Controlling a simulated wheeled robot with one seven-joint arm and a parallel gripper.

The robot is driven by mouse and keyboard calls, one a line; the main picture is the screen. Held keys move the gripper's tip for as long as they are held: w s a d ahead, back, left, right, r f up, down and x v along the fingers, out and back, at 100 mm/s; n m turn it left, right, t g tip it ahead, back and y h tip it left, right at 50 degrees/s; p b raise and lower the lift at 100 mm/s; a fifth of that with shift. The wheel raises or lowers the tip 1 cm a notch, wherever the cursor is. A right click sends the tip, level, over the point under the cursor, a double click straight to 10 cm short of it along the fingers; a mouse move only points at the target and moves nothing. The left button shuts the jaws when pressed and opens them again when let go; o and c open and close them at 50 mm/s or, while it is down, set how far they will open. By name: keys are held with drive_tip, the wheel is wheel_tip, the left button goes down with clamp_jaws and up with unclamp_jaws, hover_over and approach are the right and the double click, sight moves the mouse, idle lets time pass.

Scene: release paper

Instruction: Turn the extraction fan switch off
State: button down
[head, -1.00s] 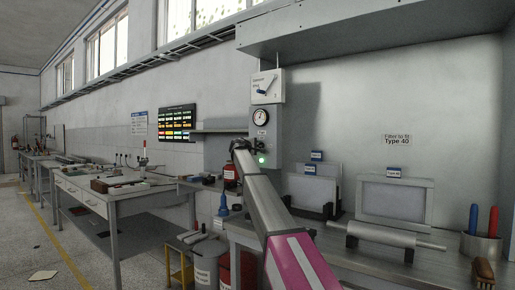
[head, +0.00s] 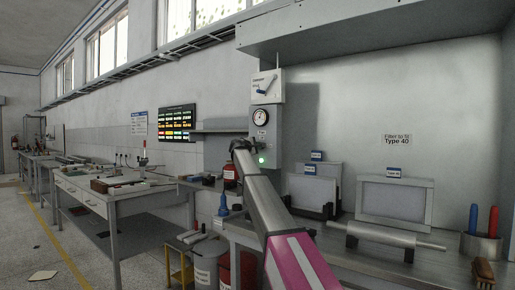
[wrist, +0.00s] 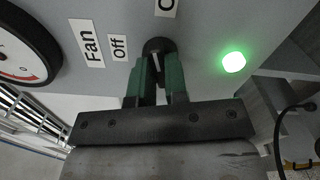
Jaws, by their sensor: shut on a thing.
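The extraction fan switch is a black round knob (wrist: 158,45) on the grey panel, below the gauge in the head view. In the wrist view its labels read "Fan" (wrist: 86,43) and "Off" (wrist: 119,47), and a third label (wrist: 167,7) is cut off at the top edge, showing only its first letter. My gripper (wrist: 160,62) has green fingers shut on the knob, hiding part of it. I cannot tell which way the knob points. A round lamp (wrist: 234,62) beside it glows green; it also shows in the head view (head: 262,161).
Framed filters (head: 395,198), a roller (head: 387,236) and a pot of tools (head: 481,243) stand on the bench to the right. A red bottle (head: 230,176) stands left of my arm.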

drive_tip(key=shift+n, duration=7.3)
drive_tip(key=c, duration=1.1)
unclamp_jaws()
drive_tip(key=shift+c, duration=0.2)
drive_tip(key=shift+s, duration=0.1)
drive_tip(key=v, duration=1)
drive_tip(key=shift+s+a, duration=0.25)
drive_tip(key=shift+a, duration=0.05)
